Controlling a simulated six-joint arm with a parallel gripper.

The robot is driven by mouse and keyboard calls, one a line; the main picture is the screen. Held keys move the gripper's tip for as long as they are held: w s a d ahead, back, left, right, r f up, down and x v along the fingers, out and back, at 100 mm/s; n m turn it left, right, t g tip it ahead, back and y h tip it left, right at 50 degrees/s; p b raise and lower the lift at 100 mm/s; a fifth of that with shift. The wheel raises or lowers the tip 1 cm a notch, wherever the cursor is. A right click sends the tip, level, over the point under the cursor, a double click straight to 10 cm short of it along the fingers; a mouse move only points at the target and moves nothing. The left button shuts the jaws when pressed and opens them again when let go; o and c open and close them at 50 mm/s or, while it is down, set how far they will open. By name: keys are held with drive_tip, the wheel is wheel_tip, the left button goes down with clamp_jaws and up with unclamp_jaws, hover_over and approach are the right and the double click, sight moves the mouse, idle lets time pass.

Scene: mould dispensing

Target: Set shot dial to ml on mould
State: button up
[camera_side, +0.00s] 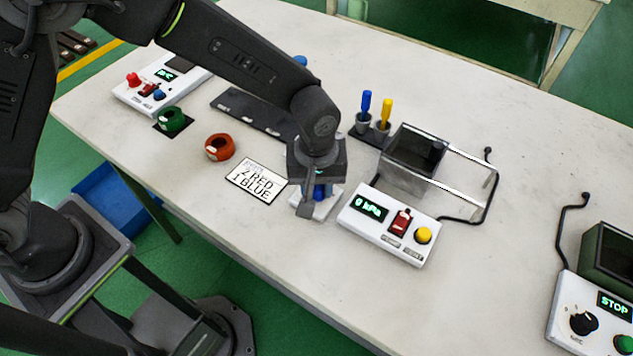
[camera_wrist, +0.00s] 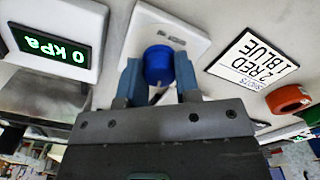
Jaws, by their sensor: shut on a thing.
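The shot dial is a blue knob (camera_side: 319,192) on a small white base (camera_side: 327,207) near the front middle of the table. In the wrist view the blue knob (camera_wrist: 159,64) stands between my two fingers, on its white base (camera_wrist: 187,31). My gripper (camera_side: 316,194) points down over it, shut on the knob; it also shows in the wrist view (camera_wrist: 159,77). The dial's marks are too small to read, and my gripper partly hides it. A white card (camera_side: 257,181) to its left reads "2 RED 1 BLUE", with a fainter line above.
A white panel (camera_side: 383,238) reading "0 kPa" stands close on the right. Behind it are a grey open box (camera_side: 404,183) and a blue and a yellow tool (camera_side: 385,112). Orange (camera_side: 219,147) and green (camera_side: 171,120) rings lie left. A "STOP" panel (camera_side: 569,325) is far right.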

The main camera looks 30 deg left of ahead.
drive_tip(key=m, duration=0.3)
drive_tip(key=shift+m, duration=0.4)
drive_tip(key=m, duration=0.3)
drive_tip(key=shift+m, duration=0.3)
drive_tip(key=m, duration=0.4)
drive_tip(key=shift+m, duration=1.8)
drive_tip(key=o, duration=0.9)
wheel_tip(320, 180, up, 14)
drive_tip(key=shift+f, duration=0.1)
